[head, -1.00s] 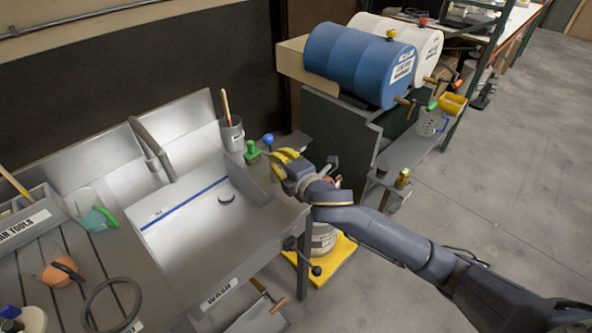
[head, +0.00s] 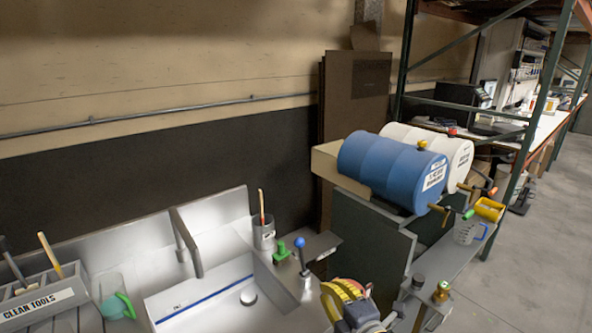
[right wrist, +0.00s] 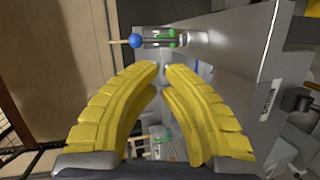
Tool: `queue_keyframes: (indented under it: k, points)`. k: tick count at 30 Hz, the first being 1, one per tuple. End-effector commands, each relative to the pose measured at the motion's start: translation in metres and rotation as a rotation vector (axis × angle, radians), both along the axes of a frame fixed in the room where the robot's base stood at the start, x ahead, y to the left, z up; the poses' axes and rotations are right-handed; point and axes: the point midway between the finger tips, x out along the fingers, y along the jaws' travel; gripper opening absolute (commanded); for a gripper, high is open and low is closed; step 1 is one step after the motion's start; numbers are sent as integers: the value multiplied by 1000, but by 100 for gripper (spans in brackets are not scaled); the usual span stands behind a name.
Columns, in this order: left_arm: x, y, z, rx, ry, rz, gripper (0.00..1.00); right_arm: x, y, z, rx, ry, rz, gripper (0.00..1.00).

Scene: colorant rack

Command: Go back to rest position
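My right gripper (head: 345,300) has yellow segmented fingers. In the head view it is at the lower edge, by the sink's right end, below the blue-knobbed lever (head: 301,252). In the right wrist view, the two curved fingers (right wrist: 162,68) bow toward each other, their tips almost together with a thin gap. Nothing is held between them. The lever's blue ball (right wrist: 136,41) shows beyond the tips. Most of my right arm is out of the head view. My left gripper is in neither current view.
The steel sink (head: 225,225) is at lower left, with a tool cup (head: 264,236) and a green-handled fitting (head: 281,251) at its back right. A blue drum (head: 385,170) and white drum (head: 455,150) lie on a rack. Grey floor (head: 550,230) is open at right.

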Motion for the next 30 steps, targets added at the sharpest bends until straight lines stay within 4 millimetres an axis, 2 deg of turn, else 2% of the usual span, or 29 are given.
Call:
queue_keyframes:
  k: [1, 5, 11, 18, 24, 30]
  points:
    - [0, 0, 0, 0, 0, 0, 42, -7, -6, -12, 36, 38, -40, 0]
    - [0, 0, 0, 0, 0, 0, 42, -23, -30, -42, 126, 128, -164, 0]
    - [0, 0, 0, 0, 0, 0, 42, -61, -78, -94, 237, 271, -386, 0]
    - [0, 0, 0, 0, 0, 0, 42, -129, -141, -156, 321, 429, -676, 0]
    - [0, 0, 0, 0, 0, 0, 42, -178, -178, -186, 341, 508, -847, 0]
    - [0, 0, 0, 0, 0, 0, 42, -221, -205, -206, 345, 562, -978, 0]
